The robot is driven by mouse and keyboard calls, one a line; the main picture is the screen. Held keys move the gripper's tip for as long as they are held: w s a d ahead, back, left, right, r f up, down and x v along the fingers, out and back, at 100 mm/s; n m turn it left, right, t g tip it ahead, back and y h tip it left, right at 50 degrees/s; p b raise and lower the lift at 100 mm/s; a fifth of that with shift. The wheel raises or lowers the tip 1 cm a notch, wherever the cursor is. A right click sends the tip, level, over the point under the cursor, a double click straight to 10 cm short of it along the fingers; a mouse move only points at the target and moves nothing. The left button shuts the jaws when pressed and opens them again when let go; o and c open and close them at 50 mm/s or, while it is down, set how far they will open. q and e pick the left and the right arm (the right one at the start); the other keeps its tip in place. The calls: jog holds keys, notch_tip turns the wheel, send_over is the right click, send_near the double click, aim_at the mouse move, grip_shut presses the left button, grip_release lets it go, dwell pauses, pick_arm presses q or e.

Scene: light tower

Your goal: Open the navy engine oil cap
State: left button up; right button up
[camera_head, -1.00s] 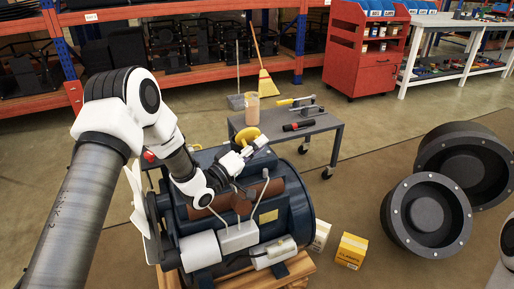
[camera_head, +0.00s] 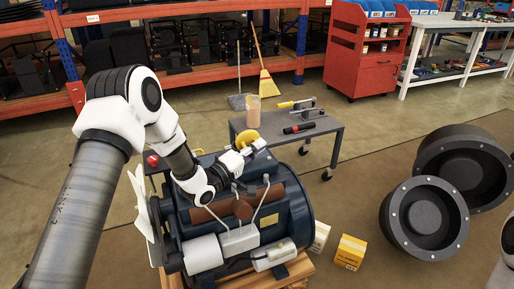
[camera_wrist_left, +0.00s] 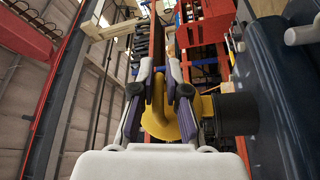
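The navy engine (camera_head: 300,210) lies on a wooden pallet in the head view. Its yellow oil cap (camera_head: 246,137) is at the far side of the engine. In the left wrist view the cap (camera_wrist_left: 160,121) sits by a dark neck (camera_wrist_left: 236,113) on the navy wall. My left gripper (camera_head: 252,147) reaches over the engine to the cap. In the wrist view its fingers (camera_wrist_left: 163,80) stand on both sides of a yellow part of the cap and appear closed on it. The exact contact is partly hidden. My right gripper is out of view; only part of the right arm shows.
A grey cart (camera_head: 325,129) with tools and a beaker stands behind the engine. Two large dark flanged parts (camera_head: 425,217) stand farther right. A red cabinet (camera_head: 362,52) is at the back.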

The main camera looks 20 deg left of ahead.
pick_arm(q)
jog(key=o, duration=0.3)
jog(key=shift+r, duration=0.2)
jog(key=shift+f, duration=0.1)
jog(key=v, duration=1.2)
jog(key=shift+f, duration=0.1)
